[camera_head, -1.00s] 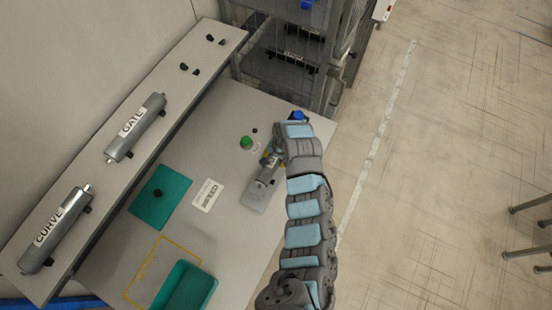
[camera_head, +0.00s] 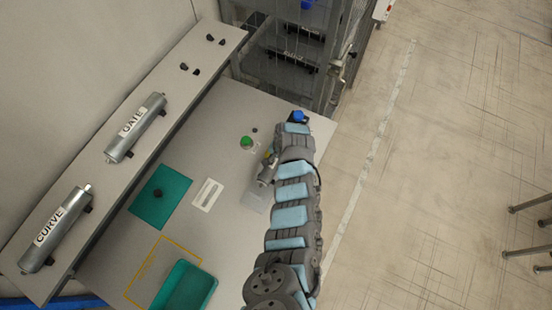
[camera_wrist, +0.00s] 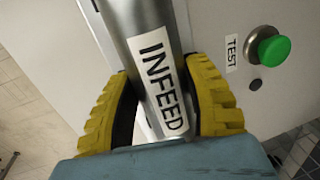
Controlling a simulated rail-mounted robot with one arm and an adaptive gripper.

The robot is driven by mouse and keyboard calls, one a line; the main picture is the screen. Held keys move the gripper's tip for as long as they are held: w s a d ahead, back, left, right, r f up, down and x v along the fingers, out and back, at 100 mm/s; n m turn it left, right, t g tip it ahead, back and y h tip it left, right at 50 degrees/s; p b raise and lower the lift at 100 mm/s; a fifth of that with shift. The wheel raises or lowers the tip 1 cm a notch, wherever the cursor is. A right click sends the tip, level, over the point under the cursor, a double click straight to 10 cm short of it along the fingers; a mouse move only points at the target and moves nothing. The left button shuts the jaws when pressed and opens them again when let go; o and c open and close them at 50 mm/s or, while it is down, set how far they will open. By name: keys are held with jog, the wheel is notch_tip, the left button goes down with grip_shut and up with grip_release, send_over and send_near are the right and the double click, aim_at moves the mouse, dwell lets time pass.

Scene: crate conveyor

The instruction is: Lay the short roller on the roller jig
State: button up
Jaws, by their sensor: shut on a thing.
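My gripper (camera_wrist: 165,105) is shut on a metal roller (camera_wrist: 140,22) with a white label reading INFEED. The roller lies between the two yellow fingers in the wrist view. In the head view my gripper (camera_head: 270,160) is over the right part of the table, and my arm hides most of it and of the roller. A flat light grey plate (camera_head: 256,198) lies just below it in the picture. I cannot tell whether this plate is the roller jig, nor whether the roller touches anything.
A green button (camera_head: 246,142) stands by the gripper; the wrist view shows its TEST label (camera_wrist: 231,53). A white card (camera_head: 207,195), a teal mat (camera_head: 148,212) and a teal tray (camera_head: 205,297) lie left. Rollers labelled CURVE (camera_head: 60,222) and apparently GATE (camera_head: 140,122) rest on the shelf.

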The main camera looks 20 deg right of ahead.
jog(key=shift+w+f, duration=0.1)
jog(key=shift+f, duration=0.15)
jog(key=shift+f+b, duration=0.3)
jog(key=shift+f, duration=0.15)
jog(key=o, duration=1.2)
jog(key=shift+r, duration=0.15)
jog(key=shift+d+r+p, duration=0.15)
jog(key=shift+r+p, duration=0.15)
jog(key=shift+r, duration=1.1)
notch_tip(320, 180, up, 10)
jog(key=s+d+b, duration=0.1)
jog(key=shift+s+f, duration=0.2)
jog(key=shift+s, duration=0.2)
